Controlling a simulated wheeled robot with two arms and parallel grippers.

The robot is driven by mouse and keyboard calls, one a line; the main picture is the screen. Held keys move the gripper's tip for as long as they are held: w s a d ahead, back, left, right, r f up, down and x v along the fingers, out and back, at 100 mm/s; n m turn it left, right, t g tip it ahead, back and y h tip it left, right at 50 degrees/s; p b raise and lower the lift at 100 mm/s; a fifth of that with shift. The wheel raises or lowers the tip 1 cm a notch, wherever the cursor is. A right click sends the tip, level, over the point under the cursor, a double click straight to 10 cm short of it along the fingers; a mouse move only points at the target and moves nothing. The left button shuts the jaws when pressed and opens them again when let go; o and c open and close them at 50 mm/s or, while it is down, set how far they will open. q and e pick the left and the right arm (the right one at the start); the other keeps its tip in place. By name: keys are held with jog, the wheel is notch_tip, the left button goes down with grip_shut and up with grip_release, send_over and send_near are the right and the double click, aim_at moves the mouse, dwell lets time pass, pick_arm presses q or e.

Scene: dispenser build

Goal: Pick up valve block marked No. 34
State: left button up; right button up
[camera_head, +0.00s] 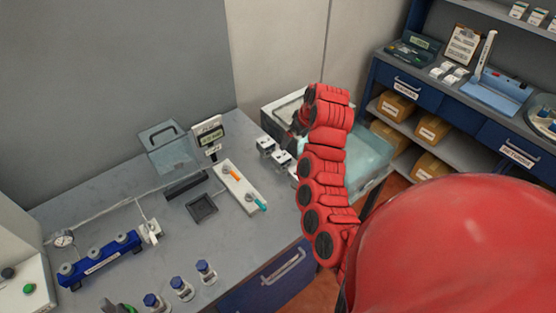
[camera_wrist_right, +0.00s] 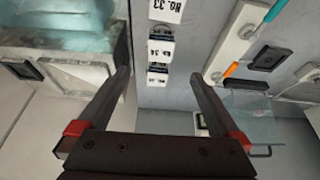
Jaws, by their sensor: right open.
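Valve block No. 34 (camera_wrist_right: 160,48) is a small white block with a dark top and a printed label. It stands in the middle of a row in the right wrist view, between block No. 33 (camera_wrist_right: 167,10) and a third block (camera_wrist_right: 157,75) whose number I cannot read. In the head view the middle block (camera_head: 282,158) sits by the bench's back right edge. My right gripper (camera_wrist_right: 160,76) is open and empty, its fingers on either side of the row's line. It is largely hidden behind my right arm in the head view. My left gripper does not show.
A bin with a translucent pale-blue front (camera_head: 368,168) stands right of the blocks. A white tray (camera_head: 240,187) with orange and teal tools lies left of them, beside a display unit (camera_head: 209,137). A blue manifold (camera_head: 100,258) and several blue-topped parts stand nearer.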

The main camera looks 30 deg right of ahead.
aim_at(283, 157)
jog(key=b+x, duration=0.5)
jog(key=x, duration=0.5)
jog(key=shift+w+f, duration=0.1)
jog(key=shift+f, duration=0.3)
jog(key=shift+w+a+f, duration=0.1)
jog(key=shift+w+f, duration=0.15)
jog(key=shift+f, duration=0.05)
jog(key=shift+w+a+f, duration=0.1)
jog(key=shift+w+f, duration=0.1)
jog(key=shift+f, duration=0.5)
jog(key=b+x, duration=0.2)
jog(key=x, duration=0.1)
jog(key=shift+w+f, duration=0.15)
jog(key=shift+f, duration=0.2)
jog(key=shift+r, duration=0.1)
jog(key=shift+c, duration=0.7)
grip_shut()
